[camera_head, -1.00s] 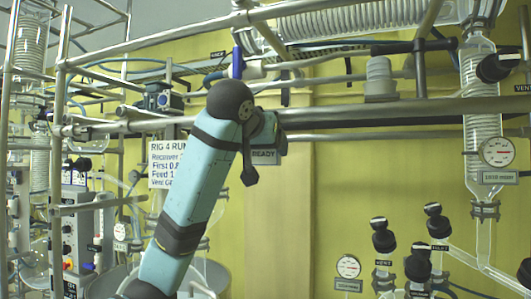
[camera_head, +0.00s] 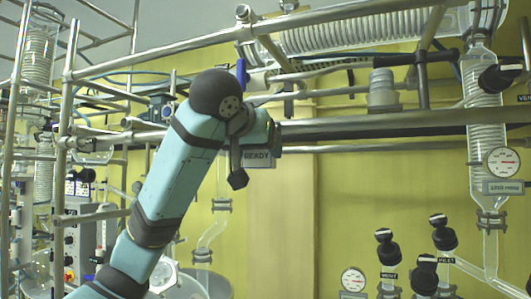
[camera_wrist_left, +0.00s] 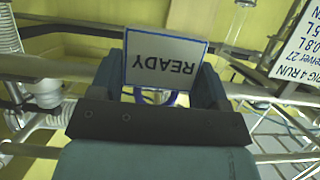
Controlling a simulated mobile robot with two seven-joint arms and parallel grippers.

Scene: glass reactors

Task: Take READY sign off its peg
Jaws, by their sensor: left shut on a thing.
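The READY sign (camera_head: 258,159) is a small grey plate with dark lettering, hanging below the end of my left arm in the head view. My left gripper (camera_head: 262,143) is shut on it. In the left wrist view the sign (camera_wrist_left: 165,60) shows upside down between the two dark fingers of my left gripper (camera_wrist_left: 165,80). A blue loop (camera_wrist_left: 172,98) shows just behind the sign's edge. The peg cannot be made out, and I cannot tell whether the sign still touches it. My right gripper is not in view.
A thick metal rail (camera_head: 400,123) runs close behind and beside the gripper. A glass column (camera_head: 483,130) with a gauge (camera_head: 502,162) stands at the right. A printed rig sheet (camera_wrist_left: 300,50) hangs nearby in the left wrist view.

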